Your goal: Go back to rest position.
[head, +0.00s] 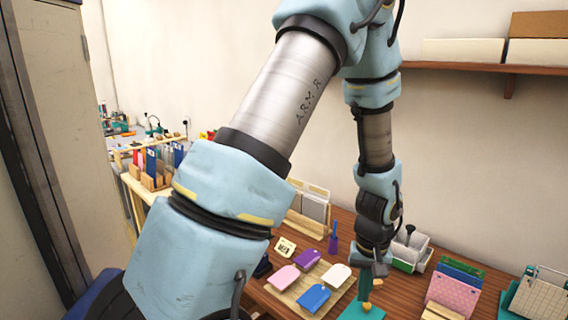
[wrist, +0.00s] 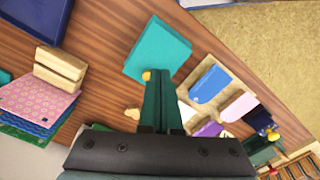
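My gripper (head: 368,288) hangs low over the wooden table, pointing down above a teal pad (head: 360,312). In the wrist view its two dark green fingers (wrist: 160,78) lie side by side with no clear gap, so it looks shut. The teal pad (wrist: 160,48) lies just beyond the fingertips there. A small yellow piece (wrist: 147,76) shows at the left fingertip; I cannot tell whether it touches. A pale wooden piece (wrist: 132,112) shows left of the fingers. I see nothing clearly held between the fingers.
A wooden tray (head: 295,307) with white, pink, purple and blue tags lies left of my gripper. A pink patterned pad (head: 452,292) and upright boards stand at right. A white-and-green box (head: 408,252) stands behind. A shelf (head: 480,68) is on the wall; a tall cabinet (head: 65,130) stands left.

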